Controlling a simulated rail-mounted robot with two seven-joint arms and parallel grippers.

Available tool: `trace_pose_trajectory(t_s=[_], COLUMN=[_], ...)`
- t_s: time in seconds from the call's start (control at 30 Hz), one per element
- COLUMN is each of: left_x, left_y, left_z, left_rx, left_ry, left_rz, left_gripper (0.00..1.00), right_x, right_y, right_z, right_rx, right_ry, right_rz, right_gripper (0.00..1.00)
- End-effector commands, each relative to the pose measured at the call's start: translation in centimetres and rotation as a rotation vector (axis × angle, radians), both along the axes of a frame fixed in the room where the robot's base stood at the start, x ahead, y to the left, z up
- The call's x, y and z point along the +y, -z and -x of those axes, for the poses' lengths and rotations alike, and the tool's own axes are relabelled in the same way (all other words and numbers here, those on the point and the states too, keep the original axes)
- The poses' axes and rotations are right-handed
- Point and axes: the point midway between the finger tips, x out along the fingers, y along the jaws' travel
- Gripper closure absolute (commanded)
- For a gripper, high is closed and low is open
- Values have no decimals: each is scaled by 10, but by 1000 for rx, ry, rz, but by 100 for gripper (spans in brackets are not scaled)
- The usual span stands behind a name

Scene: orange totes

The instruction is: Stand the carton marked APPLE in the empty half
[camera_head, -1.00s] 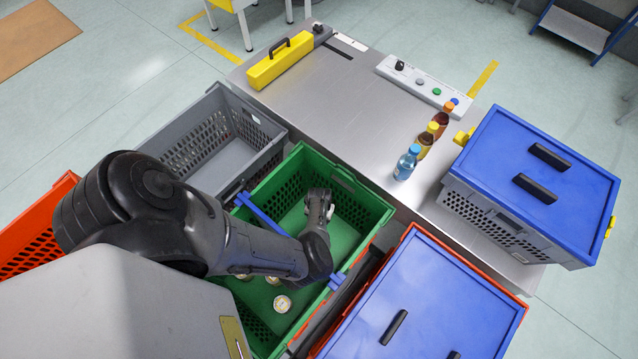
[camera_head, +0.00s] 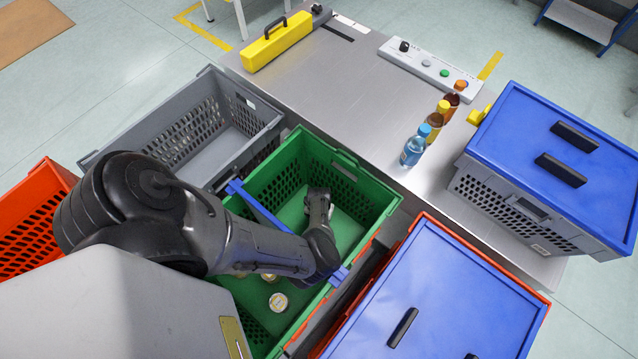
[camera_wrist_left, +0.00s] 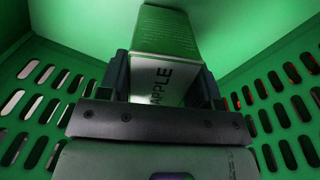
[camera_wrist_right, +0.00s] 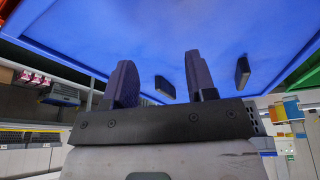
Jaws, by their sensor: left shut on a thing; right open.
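The green tote (camera_head: 362,182) has a blue divider (camera_head: 258,210) across it. My left gripper (camera_head: 319,205) reaches down into its far half. In the left wrist view my left gripper (camera_wrist_left: 163,85) is shut on the carton marked APPLE (camera_wrist_left: 165,45), between the tote's perforated walls. The carton is almost wholly hidden in the head view, and I cannot tell whether it touches the floor. The near half holds several round-topped things, one a can (camera_head: 278,302). My right gripper (camera_wrist_right: 161,75) is open and empty, with a blue surface beyond it.
A grey tote (camera_head: 180,115) stands left of the green one, a red tote (camera_head: 35,225) farther left. A blue-lidded red tote (camera_head: 440,290) is at right. On the steel table (camera_head: 345,85) stand bottles (camera_head: 415,148), a lidded grey tote (camera_head: 510,210), a yellow case (camera_head: 278,42) and a button panel (camera_head: 430,68).

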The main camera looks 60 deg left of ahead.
Motion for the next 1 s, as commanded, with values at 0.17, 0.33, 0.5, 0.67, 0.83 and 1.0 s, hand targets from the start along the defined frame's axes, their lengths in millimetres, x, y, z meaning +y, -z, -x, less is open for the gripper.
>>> trace_pose_trajectory(t_s=[0.17, 0.33, 0.5, 0.67, 0.83, 1.0], left_x=[0, 0, 0, 0, 0, 0], left_y=[8, 7, 12, 12, 12, 11], left_z=[0, 0, 0, 0, 0, 0], left_rx=[-1, 1, 1, 1, 1, 1], left_ry=[0, 0, 1, 0, 0, 0], left_rz=[-1, -1, -1, 1, 1, 1], left_gripper=[74, 74, 74, 30, 16, 16], right_x=[0, 1, 1, 0, 0, -1], right_y=[9, 8, 11, 11, 11, 11], right_z=[0, 0, 0, 0, 0, 0], right_rx=[2, 1, 0, 0, 1, 1], right_ry=[2, 2, 1, 1, 1, -2], right_rz=[-1, -1, -1, -1, -1, 2], right_gripper=[49, 49, 49, 49, 49, 49])
